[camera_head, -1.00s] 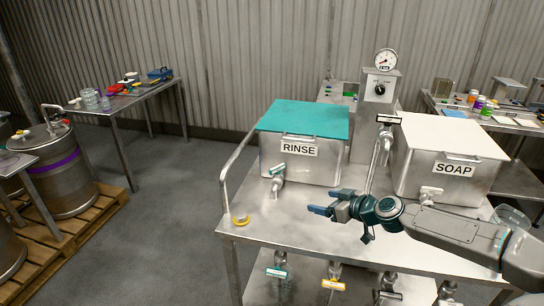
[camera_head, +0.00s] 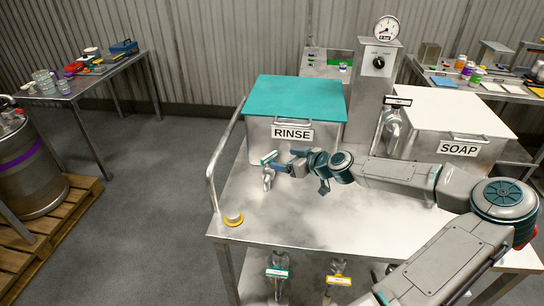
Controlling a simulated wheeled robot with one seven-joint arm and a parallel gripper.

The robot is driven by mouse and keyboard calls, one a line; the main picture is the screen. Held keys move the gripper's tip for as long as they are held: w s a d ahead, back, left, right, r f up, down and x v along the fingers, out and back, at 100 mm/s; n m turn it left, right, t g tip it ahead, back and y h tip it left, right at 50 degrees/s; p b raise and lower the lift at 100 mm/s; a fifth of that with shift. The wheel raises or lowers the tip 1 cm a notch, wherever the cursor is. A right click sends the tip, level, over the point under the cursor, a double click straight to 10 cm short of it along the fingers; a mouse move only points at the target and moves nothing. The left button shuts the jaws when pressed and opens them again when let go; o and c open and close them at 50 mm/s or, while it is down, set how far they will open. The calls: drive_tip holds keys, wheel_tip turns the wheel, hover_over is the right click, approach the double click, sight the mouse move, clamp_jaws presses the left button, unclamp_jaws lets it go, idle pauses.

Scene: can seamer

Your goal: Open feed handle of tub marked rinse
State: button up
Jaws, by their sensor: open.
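The rinse tub (camera_head: 255,136) is a metal box with a teal lid and a RINSE label, at the back of the metal cart. Its feed tap (camera_head: 268,176) comes out low on the front, with a small teal-marked handle (camera_head: 269,157) on top. My gripper (camera_head: 284,164) is open, its blue fingertips pointing left just right of the handle. I cannot tell whether a fingertip touches it. The soap tub (camera_head: 420,146), with a white lid, stands to the right, its front partly hidden by my arm.
More tagged valves (camera_head: 278,272) hang below. The cart top (camera_head: 290,225) is clear in front.

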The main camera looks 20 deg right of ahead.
sight(271, 157)
drive_tip(key=x, duration=0.7)
drive_tip(key=shift+w+f+p, duration=0.1)
drive_tip(key=shift+p, duration=0.25)
drive_tip(key=c, duration=0.7)
